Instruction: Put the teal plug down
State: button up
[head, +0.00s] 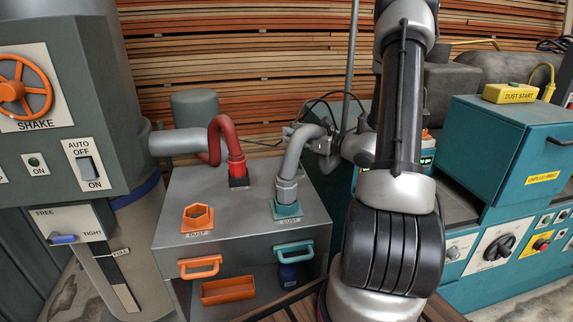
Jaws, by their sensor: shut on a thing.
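The grey cabinet (185,240) has an orange hexagonal port (198,218), a red hose (237,160), orange and teal handles (294,252) and an orange tray (228,290). A grey machine (60,110) stands left, a teal machine (500,160) right. The cabinet top between its ports is bare.

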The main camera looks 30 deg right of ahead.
notch_tip(320, 180, down, 8)
jog(key=shift+r, duration=0.1)
dwell(0.4)
jog(key=o, duration=1.1)
jog(key=v, duration=1.2)
